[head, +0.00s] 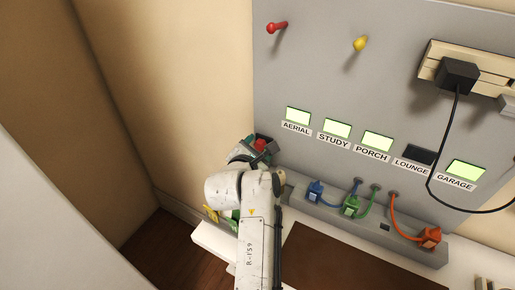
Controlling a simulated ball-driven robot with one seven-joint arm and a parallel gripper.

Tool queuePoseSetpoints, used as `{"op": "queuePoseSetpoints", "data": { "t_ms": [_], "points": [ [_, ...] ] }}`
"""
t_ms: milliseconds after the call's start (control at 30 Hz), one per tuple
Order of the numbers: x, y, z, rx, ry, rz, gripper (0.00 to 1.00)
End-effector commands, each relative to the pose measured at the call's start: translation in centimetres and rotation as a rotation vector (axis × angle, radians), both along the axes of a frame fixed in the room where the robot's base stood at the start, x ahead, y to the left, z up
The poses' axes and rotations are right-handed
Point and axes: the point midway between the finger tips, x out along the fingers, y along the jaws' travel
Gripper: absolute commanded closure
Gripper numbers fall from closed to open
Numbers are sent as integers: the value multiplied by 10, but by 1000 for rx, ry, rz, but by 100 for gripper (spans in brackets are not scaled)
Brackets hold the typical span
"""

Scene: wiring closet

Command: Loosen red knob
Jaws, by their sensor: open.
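A red round part (261,142), which looks like the red knob, shows low on the left edge of the grey panel (330,75). My arm and gripper partly hide it. My gripper (265,149) is right at it, with a dark finger in front of the red part. The jaws are open; I cannot tell whether they stand around the knob or touch it. A separate red peg (277,27) sticks out of the panel at the upper left, far above my gripper.
A yellow peg (360,43) sticks out to the right of the red peg. Labelled displays (377,140) cross the panel, with LOUNGE dark. Below, a grey strip (295,194) holds blue, green and orange plugs. A black plug (458,75) trails a cable at the right. A beige wall is close on the left.

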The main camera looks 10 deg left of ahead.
Motion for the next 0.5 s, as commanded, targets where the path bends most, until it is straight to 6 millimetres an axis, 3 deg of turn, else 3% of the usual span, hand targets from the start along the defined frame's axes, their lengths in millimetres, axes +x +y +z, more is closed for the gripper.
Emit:
{"op": "queuePoseSetpoints", "data": {
  "t_ms": [100, 500],
  "points": [
    [0, 0, 0, 0, 0, 0, 42],
    [0, 0, 0, 0, 1, -1, 81]
  ]
}}
